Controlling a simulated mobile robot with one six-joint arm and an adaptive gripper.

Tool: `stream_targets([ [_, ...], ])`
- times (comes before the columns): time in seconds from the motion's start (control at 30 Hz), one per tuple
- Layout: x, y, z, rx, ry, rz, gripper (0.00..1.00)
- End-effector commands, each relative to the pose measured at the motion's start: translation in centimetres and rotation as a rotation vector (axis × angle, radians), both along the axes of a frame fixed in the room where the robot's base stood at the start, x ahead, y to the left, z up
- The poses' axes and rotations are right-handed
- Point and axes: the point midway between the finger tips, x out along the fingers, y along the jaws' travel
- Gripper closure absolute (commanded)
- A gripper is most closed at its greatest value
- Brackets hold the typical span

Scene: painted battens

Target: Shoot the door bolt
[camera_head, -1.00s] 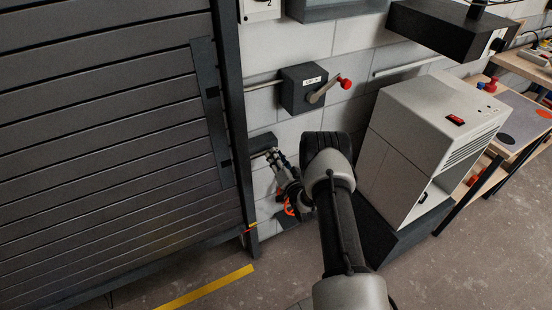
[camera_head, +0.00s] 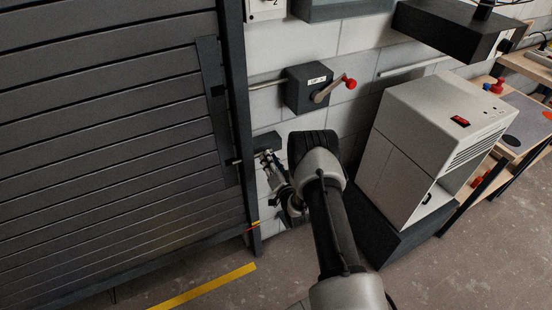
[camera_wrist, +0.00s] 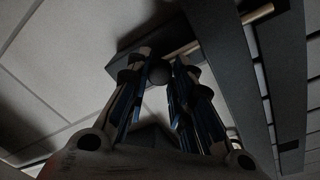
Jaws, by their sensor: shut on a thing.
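The door bolt shows in the wrist view as a dark mounting plate (camera_wrist: 125,68) on the pale wall, a pale metal rod (camera_wrist: 258,13) and a dark round knob (camera_wrist: 158,73). The rod reaches right, its end over the dark frame post. My gripper (camera_wrist: 160,82) has its fingers on both sides of the knob, shut on it. In the head view the plate (camera_head: 266,141) sits just right of the door post, with my gripper (camera_head: 267,158) just below it. The dark slatted door (camera_head: 110,130) fills the left. My arm hides part of the wall beside the bolt.
A dark switch box (camera_head: 307,90) with a red-knobbed lever (camera_head: 349,83) is on the wall above. A pale cabinet (camera_head: 425,140) stands to the right on a dark base. A workbench (camera_head: 520,115) is beyond it. The floor near the yellow stripe (camera_head: 205,288) is clear.

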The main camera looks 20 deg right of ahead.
Motion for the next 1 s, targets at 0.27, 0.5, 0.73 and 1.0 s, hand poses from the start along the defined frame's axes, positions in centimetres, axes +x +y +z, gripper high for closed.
stream_targets([
  [0.27, 0.1, 0.4, 0.1, 0.0, -0.002, 0.012, 0.73],
  [0.5, 0.1, 0.4, 0.0, 0.001, -0.001, 0.01, 0.57],
  [0.73, 0.1, 0.3, 0.0, 0.001, -0.001, 0.008, 0.57],
  [1.0, -1.8, 0.3, -0.1, 0.002, 0.002, 0.006, 0.57],
])
